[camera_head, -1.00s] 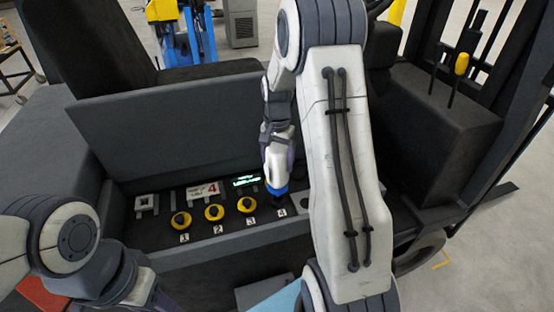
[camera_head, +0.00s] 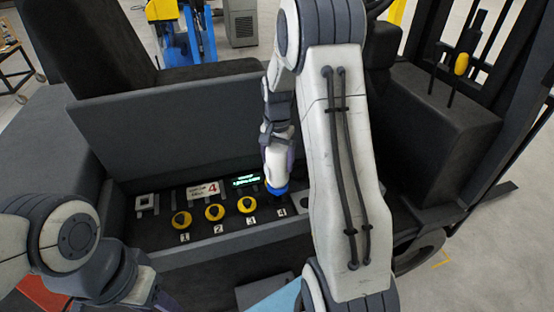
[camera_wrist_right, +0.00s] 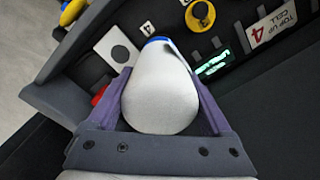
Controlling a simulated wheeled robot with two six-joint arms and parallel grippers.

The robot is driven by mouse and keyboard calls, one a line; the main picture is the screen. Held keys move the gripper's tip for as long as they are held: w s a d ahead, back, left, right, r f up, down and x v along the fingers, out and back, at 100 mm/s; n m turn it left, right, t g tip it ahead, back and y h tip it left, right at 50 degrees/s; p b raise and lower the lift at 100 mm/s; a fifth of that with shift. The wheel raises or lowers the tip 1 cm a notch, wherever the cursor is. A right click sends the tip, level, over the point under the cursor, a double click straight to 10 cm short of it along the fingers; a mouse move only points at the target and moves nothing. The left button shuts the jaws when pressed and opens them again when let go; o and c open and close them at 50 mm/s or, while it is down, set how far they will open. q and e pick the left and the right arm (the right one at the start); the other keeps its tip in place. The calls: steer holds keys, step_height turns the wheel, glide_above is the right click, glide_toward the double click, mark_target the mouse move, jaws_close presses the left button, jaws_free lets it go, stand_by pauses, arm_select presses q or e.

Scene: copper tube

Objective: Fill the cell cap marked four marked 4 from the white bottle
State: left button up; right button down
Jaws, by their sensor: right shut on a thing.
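My right gripper (camera_wrist_right: 160,76) is shut on the white bottle (camera_wrist_right: 158,98), with one purple finger on each side. The bottle is tipped with its blue end (camera_head: 277,190) down, at the cell position labelled 4 (camera_head: 282,212). That blue end also shows at the top of the bottle in the right wrist view (camera_wrist_right: 155,40). The bottle and blue end hide most of the opening there, so I cannot tell whether they touch or whether liquid flows. My left arm shows at the lower left, but its gripper is out of view.
Yellow-ringed caps 1 (camera_head: 181,220), 2 (camera_head: 214,212) and 3 (camera_head: 247,204) stand in a row to the left. Behind them are a sign with a red 4 (camera_head: 203,191) and a lit green display (camera_head: 246,181). A raised grey panel (camera_head: 170,120) stands behind the tray.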

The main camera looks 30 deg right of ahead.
mark_target(277, 147)
steer(key=shift+f, duration=0.15)
steer(key=shift+f+b, duration=0.9)
steer(key=shift+f, duration=0.45)
stand_by(2.4)
steer(key=shift+r+p, duration=3.65)
steer(key=shift+r, duration=0.95)
steer(key=shift+f, duration=0.1)
